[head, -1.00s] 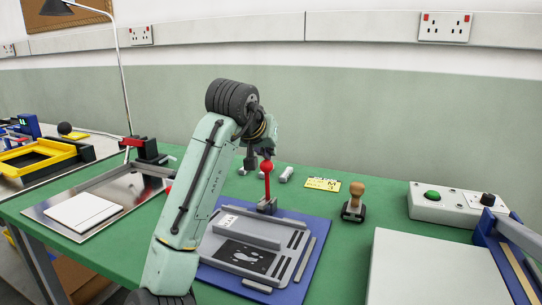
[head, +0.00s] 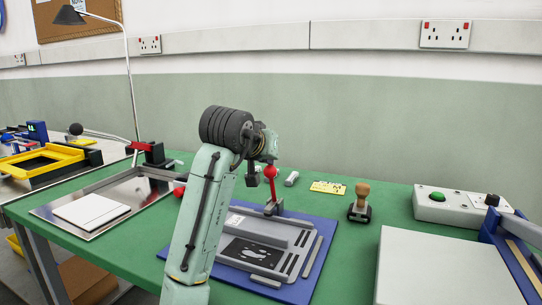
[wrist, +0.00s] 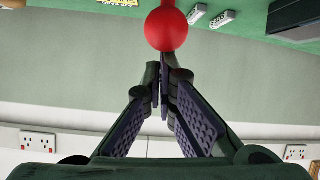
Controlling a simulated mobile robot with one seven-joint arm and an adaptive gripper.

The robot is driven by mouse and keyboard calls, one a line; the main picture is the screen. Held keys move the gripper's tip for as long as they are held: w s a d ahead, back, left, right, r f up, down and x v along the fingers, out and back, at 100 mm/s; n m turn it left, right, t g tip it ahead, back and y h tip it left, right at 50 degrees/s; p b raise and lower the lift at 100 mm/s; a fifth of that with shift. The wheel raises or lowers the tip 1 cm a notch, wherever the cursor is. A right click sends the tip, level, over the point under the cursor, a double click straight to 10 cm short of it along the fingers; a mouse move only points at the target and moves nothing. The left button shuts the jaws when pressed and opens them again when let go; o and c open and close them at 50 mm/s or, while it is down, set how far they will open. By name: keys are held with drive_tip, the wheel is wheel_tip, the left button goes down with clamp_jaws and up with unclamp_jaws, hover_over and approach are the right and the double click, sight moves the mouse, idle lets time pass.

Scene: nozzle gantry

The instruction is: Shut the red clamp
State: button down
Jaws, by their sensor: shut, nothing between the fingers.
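The red clamp has an upright red lever topped by a red ball (head: 270,172); its metal base (head: 273,208) sits at the back edge of a grey plate on a blue board. In the wrist view the red ball (wrist: 166,28) is large and close, just beyond the fingertips. My gripper (wrist: 163,72) is shut and empty. In the head view my gripper (head: 268,157) is at the top of the lever, by the ball, and partly hidden by my wrist. I cannot tell whether it touches the ball.
The grey plate (head: 262,230) lies on the blue board (head: 318,262). A wooden-handled stamp (head: 360,203), a yellow card (head: 328,187) and a box with a green button (head: 438,205) stand to the right. A metal tray (head: 125,195) lies left.

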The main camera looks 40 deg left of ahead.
drive_tip(key=v, duration=1.2)
idle(0.4)
